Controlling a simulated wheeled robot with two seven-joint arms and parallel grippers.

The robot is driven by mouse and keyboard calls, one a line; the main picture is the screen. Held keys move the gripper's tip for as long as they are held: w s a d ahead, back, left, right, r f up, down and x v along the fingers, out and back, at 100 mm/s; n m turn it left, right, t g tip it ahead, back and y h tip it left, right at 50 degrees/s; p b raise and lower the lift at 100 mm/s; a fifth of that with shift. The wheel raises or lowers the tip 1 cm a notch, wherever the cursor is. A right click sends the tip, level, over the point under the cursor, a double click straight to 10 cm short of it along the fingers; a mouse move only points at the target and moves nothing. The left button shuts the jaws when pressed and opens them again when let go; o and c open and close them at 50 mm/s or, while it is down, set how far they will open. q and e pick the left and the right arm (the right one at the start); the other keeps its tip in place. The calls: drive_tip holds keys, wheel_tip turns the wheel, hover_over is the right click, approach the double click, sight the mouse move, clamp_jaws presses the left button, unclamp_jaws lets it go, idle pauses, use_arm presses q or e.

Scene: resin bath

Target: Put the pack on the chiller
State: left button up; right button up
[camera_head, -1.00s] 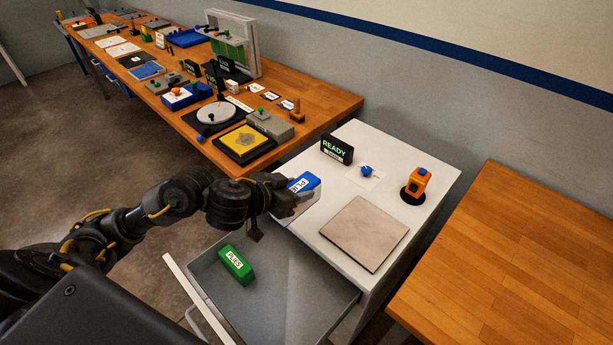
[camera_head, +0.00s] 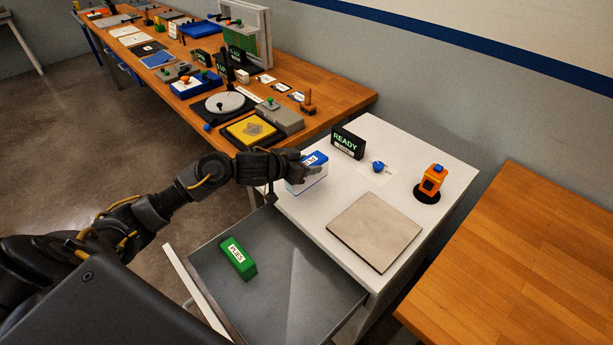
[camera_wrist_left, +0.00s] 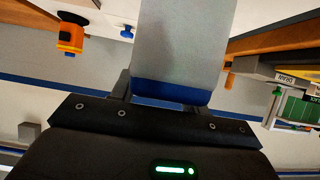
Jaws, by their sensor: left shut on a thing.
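The pack (camera_head: 305,186), a blue and white block with a white label, is in my left gripper (camera_head: 311,171) at the left edge of the white cabinet top. Fingers cover part of it. In the left wrist view the pack (camera_wrist_left: 175,50) shows as a pale block with a blue band between the jaws. I cannot tell whether it touches the cabinet top. A flat grey-beige square plate (camera_head: 374,232), perhaps the chiller, lies on the white cabinet (camera_head: 308,211), right of the pack. My right gripper is not in view.
An open grey drawer (camera_head: 290,285) below holds a green labelled block (camera_head: 238,258). A READY sign (camera_head: 347,142), a small blue knob (camera_head: 378,167) and an orange device (camera_head: 431,182) stand on the cabinet. A crowded wooden bench (camera_head: 345,98) is behind; a bare wooden table (camera_head: 510,260) is at right.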

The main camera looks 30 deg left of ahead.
use_arm(q)
drive_tip(key=shift+w+a+f, duration=0.25)
drive_tip(key=shift+w+f, duration=0.3)
drive_tip(key=shift+f, duration=0.2)
drive_tip(key=shift+w+f, duration=0.1)
drive_tip(key=shift+f, duration=1.5)
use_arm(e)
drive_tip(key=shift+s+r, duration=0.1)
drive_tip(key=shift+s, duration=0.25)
use_arm(q)
drive_tip(key=o, duration=1.2)
drive_tip(key=shift+f, duration=0.15)
drive_tip(key=shift+c, duration=0.2)
drive_tip(key=shift+r, duration=0.25)
drive_tip(key=shift+s+a+r, duration=0.1)
drive_tip(key=shift+s+a, duration=0.1)
drive_tip(key=shift+s, duration=0.2)
drive_tip(key=v, duration=1.1)
